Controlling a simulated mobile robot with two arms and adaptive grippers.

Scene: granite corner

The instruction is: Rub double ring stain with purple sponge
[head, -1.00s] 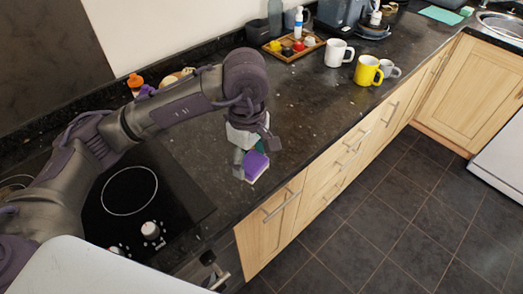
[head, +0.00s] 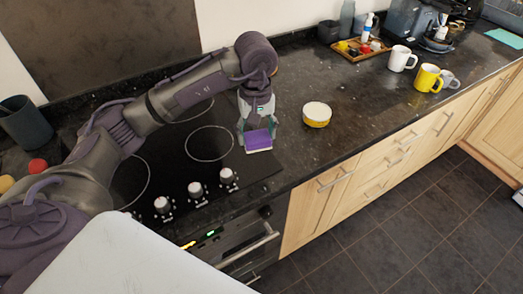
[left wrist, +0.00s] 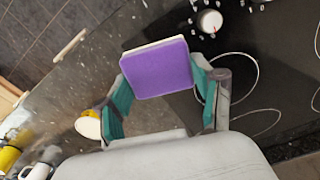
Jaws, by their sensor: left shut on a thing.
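My left gripper (head: 257,133) is shut on the purple sponge (head: 258,140), which has a pale layer on one face. In the left wrist view the sponge (left wrist: 157,70) sits between the two green finger pads. The sponge is over the right part of the black hob (head: 232,163), near its right edge; I cannot tell whether it touches the surface. Thin pale rings show on the hob, one just left of the sponge (head: 210,143). I cannot tell a double ring stain from the hob's own ring markings. My right gripper is not in view.
Several knobs (head: 196,190) stand along the hob's front. A round yellow and white item (head: 317,115) is on the counter right of the gripper. A white mug (head: 402,58), a yellow mug (head: 428,78) and a wooden tray (head: 360,48) stand farther back. Counter between is clear.

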